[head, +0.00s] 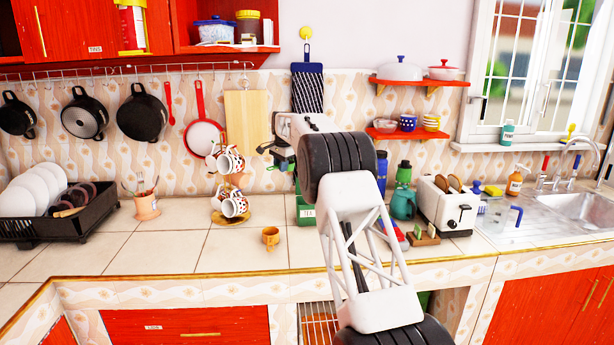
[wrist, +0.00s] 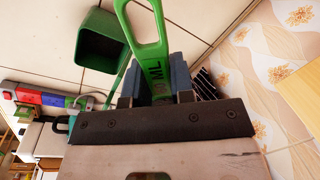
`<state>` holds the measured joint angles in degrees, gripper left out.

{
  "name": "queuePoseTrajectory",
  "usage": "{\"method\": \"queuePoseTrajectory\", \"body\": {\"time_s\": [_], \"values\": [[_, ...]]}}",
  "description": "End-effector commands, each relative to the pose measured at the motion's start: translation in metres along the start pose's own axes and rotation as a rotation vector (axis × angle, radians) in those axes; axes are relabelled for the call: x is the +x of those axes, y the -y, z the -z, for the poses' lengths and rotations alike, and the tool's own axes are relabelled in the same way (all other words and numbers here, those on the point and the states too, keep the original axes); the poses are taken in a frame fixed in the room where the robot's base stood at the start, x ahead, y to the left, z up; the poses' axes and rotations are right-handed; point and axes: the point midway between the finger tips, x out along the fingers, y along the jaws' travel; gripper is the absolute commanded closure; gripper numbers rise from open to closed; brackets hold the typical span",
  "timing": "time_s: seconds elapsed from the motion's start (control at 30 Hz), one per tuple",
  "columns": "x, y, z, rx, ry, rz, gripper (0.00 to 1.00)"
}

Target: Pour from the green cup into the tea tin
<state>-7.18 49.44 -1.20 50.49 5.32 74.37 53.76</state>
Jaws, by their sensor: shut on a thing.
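My gripper (wrist: 155,88) is shut on the green cup (wrist: 150,40) in the wrist view, with dark fingers on both sides of its part marked "ML". The cup's inside and contents are not visible. An open green square tin (wrist: 83,55), which looks like the tea tin, stands below and to the left of the cup in the wrist view. In the head view, the gripper (head: 277,150) and a bit of the green cup (head: 283,165) are above the counter. The labelled green tin (head: 305,212) stands below them, partly hidden by my arm.
A mug tree (head: 235,207) with spotted mugs stands left of the tin, with a small orange cup (head: 270,236) in front. A toaster (head: 446,205) and a teal kettle (head: 403,205) are at right. The counter's left-middle (head: 170,250) is clear.

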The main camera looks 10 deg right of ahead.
Motion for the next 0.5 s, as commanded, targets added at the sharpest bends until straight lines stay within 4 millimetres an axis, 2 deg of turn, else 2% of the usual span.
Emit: {"method": "queuePoseTrajectory", "body": {"time_s": [0.5], "values": [[-0.0051,-0.0111,-0.0008,0.000,0.000,0.108,1.00]]}}
